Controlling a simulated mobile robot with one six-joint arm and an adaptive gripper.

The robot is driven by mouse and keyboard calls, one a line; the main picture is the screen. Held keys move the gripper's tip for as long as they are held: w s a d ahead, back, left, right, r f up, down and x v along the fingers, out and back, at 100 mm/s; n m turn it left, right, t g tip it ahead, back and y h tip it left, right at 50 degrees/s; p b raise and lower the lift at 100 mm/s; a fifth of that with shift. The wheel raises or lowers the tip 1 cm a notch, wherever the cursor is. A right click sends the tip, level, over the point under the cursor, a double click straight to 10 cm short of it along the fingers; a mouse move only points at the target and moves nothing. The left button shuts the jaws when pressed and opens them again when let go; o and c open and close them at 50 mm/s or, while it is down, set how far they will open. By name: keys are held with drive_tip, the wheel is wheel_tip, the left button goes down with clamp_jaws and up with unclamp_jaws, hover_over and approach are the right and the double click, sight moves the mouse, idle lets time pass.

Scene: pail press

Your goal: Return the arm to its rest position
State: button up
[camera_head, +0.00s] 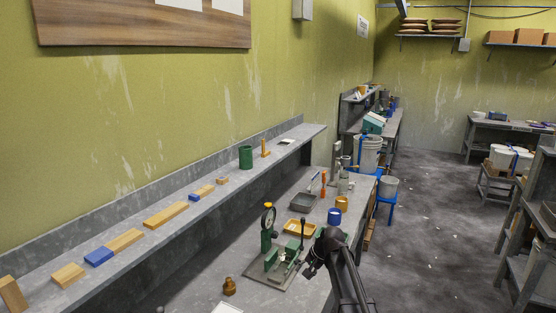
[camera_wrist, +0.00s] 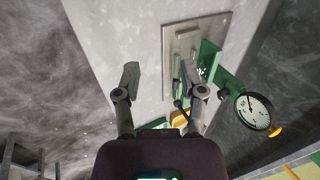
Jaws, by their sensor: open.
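My gripper (camera_head: 311,266) is at the end of my black arm, above the front part of the workbench (camera_head: 195,285) and just right of a green press (camera_head: 272,258). The right finger looks close to the press's base plate (camera_wrist: 181,48). I cannot tell whether they touch.
The bench holds a brass weight (camera_head: 229,286), a yellow tray (camera_head: 299,229), a dark tray (camera_head: 304,202), a blue cup (camera_head: 334,216) and an orange cup (camera_head: 341,203). A wall shelf (camera_head: 135,250) carries blocks and a green cylinder (camera_head: 245,157). Open floor (camera_head: 430,245) lies to the right.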

drive_tip(key=s+d+f+n+h+b, duration=0.1)
drive_tip(key=s+d+f+b, duration=0.1)
drive_tip(key=s, duration=0.6)
drive_tip(key=s+d+f+n+g+h+b, duration=0.1)
drive_tip(key=s+d+f+n+h+b, duration=0.1)
drive_tip(key=s, duration=0.6)
drive_tip(key=s+d+f+n+g+h+b, duration=0.1)
drive_tip(key=s+d+f+n+b, duration=0.1)
drive_tip(key=s+f+b, duration=0.3)
drive_tip(key=s+d+f, duration=0.1)
drive_tip(key=s+f, duration=0.1)
drive_tip(key=s, duration=0.1)
drive_tip(key=shift+d+f+h, duration=0.25)
drive_tip(key=shift+d+h, duration=0.05)
drive_tip(key=shift+h, duration=0.1)
drive_tip(key=shift+s+a, duration=0.1)
